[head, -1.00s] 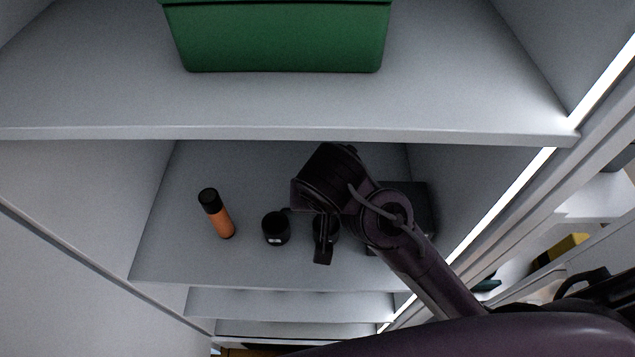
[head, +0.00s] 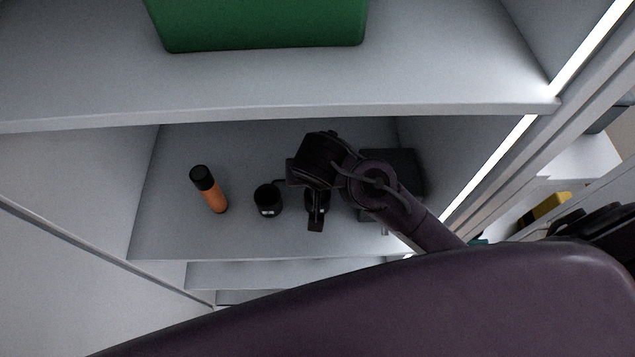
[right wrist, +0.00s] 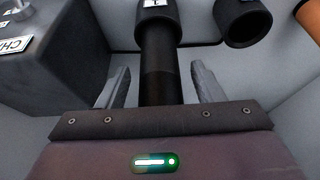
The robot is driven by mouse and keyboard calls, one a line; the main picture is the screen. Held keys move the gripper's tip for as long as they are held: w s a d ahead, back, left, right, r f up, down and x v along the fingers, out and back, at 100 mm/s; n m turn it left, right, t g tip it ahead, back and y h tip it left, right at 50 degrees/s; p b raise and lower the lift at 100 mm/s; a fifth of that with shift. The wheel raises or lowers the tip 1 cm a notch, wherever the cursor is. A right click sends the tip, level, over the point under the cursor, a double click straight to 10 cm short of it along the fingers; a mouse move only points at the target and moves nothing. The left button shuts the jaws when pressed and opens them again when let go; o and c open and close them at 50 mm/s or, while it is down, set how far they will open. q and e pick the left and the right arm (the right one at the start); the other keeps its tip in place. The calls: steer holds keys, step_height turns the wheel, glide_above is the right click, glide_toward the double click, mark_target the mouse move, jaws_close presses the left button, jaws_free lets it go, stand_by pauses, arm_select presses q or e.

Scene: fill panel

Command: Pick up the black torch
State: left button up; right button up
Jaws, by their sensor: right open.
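The black torch (right wrist: 160,60) is in the right wrist view, a dark cylinder with a wider head bearing a white label. Its narrower body runs down the picture between the two fingers of my right gripper (right wrist: 159,74). The fingers are open, one on each side of the torch, with visible gaps. In the head view my right gripper (head: 316,212) is over the middle of the lower shelf and hides most of the torch. My left gripper is not in view.
On the lower shelf (head: 165,235), a black cylindrical item (head: 268,201) stands left of the gripper. An orange bottle with a black top (head: 210,190) is further left. A dark box (head: 408,172) is on the right. A green bin (head: 258,22) sits on the shelf above.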

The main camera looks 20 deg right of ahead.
steer(key=c, duration=1.3)
steer(key=shift+r, duration=0.2)
